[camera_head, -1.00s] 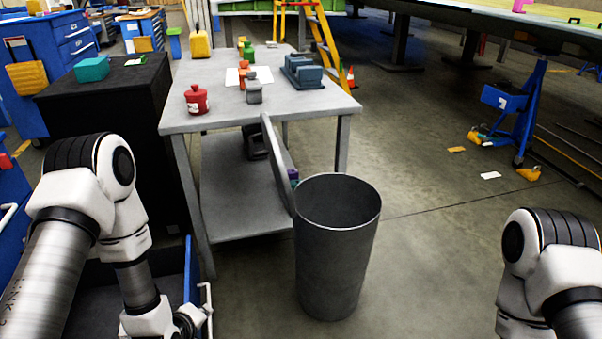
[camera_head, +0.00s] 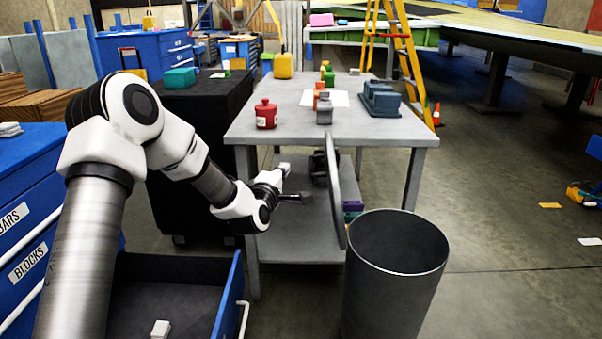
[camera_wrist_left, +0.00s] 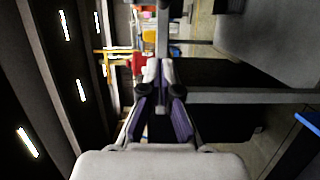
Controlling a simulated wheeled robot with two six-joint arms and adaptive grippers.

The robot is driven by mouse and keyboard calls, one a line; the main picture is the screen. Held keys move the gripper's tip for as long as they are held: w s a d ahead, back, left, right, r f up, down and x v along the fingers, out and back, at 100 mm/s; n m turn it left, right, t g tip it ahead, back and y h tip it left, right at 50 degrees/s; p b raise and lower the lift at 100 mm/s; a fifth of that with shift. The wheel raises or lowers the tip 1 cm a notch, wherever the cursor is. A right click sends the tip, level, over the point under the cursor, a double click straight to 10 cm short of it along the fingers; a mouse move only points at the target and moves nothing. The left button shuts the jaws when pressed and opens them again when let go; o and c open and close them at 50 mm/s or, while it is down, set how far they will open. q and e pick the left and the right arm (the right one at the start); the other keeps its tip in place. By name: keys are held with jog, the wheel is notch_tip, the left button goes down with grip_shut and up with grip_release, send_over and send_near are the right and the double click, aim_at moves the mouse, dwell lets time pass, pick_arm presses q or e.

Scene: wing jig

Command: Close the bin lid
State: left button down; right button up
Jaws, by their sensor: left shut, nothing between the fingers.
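The bin (camera_head: 393,285) is a dark grey, open-topped, tapered container standing on the floor at the right front of the table. Its grey lid (camera_head: 334,190) stands raised, nearly upright, at the left side of the rim, so the bin's mouth is open. My left gripper (camera_head: 308,197) is shut and empty, just left of the lid's outer face; I cannot tell whether it touches. In the left wrist view the fingers (camera_wrist_left: 159,75) are together, and a large grey surface at upper right looks like the lid (camera_wrist_left: 270,38). My right gripper is not in view.
An open blue drawer (camera_head: 228,300) is below my left arm. Floor right of the bin is clear.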

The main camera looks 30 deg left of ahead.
pick_arm(q)
jog(key=w+d, duration=0.3)
jog(key=shift+w+f+b, duration=0.1)
jog(key=shift+w+b, duration=0.2)
jog(key=shift+b, duration=0.1)
jog(key=shift+d, duration=0.15)
